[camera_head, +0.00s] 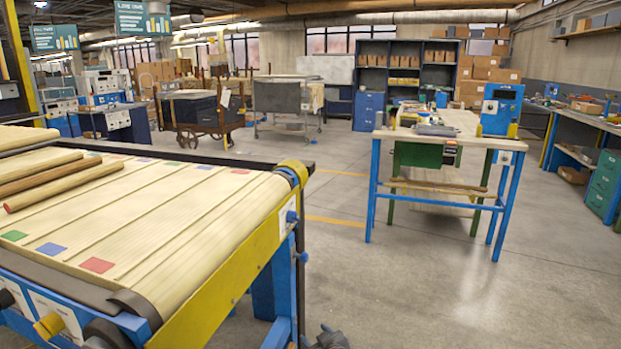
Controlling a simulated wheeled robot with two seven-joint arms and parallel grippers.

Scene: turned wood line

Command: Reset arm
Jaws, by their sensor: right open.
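My right gripper (328,338) shows only as a small dark tip at the bottom edge, on the floor side of the conveyor's right end. It is open, and nothing shows between its fingers. The rest of my right arm is below the frame. My left gripper and left arm are not in view.
A conveyor (190,215) with a pale slatted belt and yellow side rail fills the left; its blue leg stands close to my right gripper. Turned wood rods (65,185) lie on it. A blue-legged workbench (470,130) stands right of centre. The concrete floor (430,290) ahead is clear.

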